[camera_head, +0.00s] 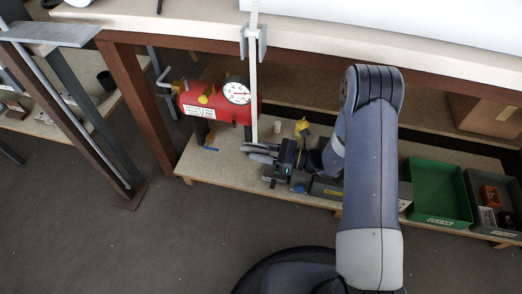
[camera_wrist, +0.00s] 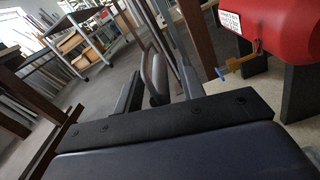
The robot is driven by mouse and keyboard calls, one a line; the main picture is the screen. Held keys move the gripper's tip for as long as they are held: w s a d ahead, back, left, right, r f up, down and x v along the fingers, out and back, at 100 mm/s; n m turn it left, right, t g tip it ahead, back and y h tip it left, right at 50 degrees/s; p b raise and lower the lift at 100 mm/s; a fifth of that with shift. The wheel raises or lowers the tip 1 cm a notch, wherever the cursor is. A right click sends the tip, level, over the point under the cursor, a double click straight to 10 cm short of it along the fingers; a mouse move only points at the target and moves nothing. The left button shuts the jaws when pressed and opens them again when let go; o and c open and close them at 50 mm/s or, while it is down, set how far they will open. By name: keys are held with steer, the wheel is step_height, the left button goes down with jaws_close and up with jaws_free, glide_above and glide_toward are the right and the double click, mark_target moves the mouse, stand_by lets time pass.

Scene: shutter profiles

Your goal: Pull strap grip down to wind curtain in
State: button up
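The pale strap (camera_head: 254,95) hangs down from a grey guide (camera_head: 253,42) at the table's front edge. Its lower end meets my gripper (camera_head: 257,153), which is low, in front of the lower shelf. In the wrist view, a grey rounded piece, seemingly the strap grip (camera_wrist: 155,76), stands between the two fingers of my gripper (camera_wrist: 160,86). The fingers are apart, and a gap shows beside the piece. I cannot tell whether either finger touches it. In the head view the grip is largely hidden by the fingers. The curtain is not clearly visible.
A red tank (camera_head: 205,101) with a dial gauge (camera_head: 236,92) is left of the strap. A brown table leg (camera_head: 140,105) stands farther left. A green bin (camera_head: 437,192) and a grey bin (camera_head: 490,200) sit right of my arm. The floor in front is clear.

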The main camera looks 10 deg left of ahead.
steer(key=d+p, duration=0.2)
steer(key=d, duration=0.9)
steer(key=shift+s, duration=0.45)
steer(key=shift+a, duration=0.1)
steer(key=a, duration=0.3)
steer(key=a+b, duration=0.1)
steer(key=a, duration=0.3)
steer(key=a+b, duration=0.1)
steer(key=a, duration=0.3)
steer(key=shift+w, duration=0.4)
steer(key=shift+d+r, duration=0.1)
steer(key=shift+r, duration=0.3)
